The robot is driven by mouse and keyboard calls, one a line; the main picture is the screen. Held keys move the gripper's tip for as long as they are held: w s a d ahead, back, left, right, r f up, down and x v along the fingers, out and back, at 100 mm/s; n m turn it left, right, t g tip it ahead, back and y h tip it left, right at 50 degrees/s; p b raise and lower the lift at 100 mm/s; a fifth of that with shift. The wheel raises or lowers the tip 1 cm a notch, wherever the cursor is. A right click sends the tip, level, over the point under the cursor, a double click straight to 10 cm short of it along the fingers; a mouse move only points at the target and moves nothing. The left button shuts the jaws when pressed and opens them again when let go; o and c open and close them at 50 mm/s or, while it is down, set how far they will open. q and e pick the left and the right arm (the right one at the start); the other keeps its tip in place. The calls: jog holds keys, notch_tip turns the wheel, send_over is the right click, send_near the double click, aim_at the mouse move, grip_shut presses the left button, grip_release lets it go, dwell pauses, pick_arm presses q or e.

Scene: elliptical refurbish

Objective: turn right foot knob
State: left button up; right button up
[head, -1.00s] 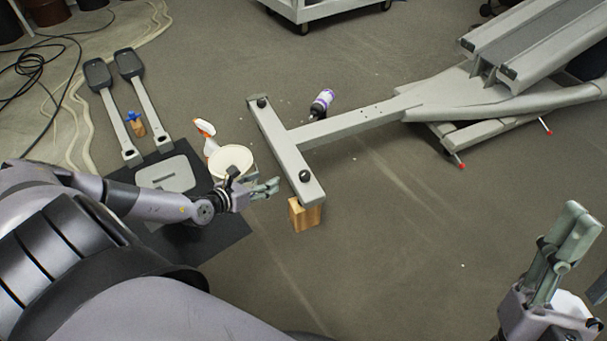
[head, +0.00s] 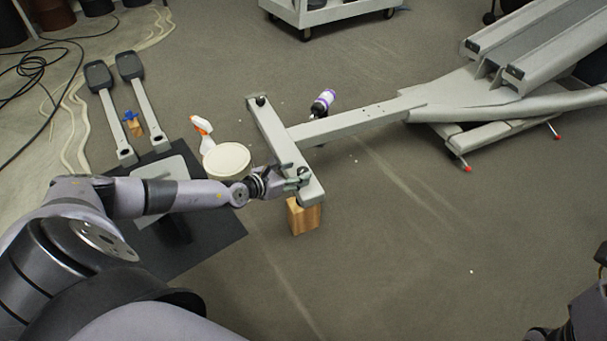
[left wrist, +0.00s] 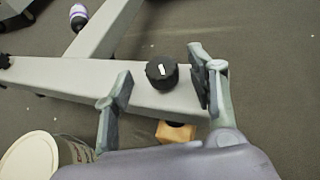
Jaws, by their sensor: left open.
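The near foot knob is a black round knob (left wrist: 162,71) with a white mark on its top, on the near end of the grey crossbar (head: 270,130). In the left wrist view it stands between the two fingers of my open left gripper (left wrist: 160,85), apart from both. In the head view my left gripper (head: 292,178) is over that end of the bar and mostly hides the knob. A second black knob (head: 260,100) is on the far end of the bar. Only part of my right arm shows at the lower right; its fingers are out of view.
A wooden block (head: 304,216) is under the near bar end. A white bucket (head: 227,161) and an orange-white spray bottle (head: 201,127) stand left of the bar. A purple-white bottle (head: 322,102) is behind the beam. Two pedal arms (head: 110,105) lie left.

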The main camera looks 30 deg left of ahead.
aim_at(303, 170)
pick_arm(q)
jog(key=shift+b+x, duration=0.55)
jog(key=shift+x, duration=1.4)
jog(key=shift+c, duration=0.3)
jog(key=c, duration=1.1)
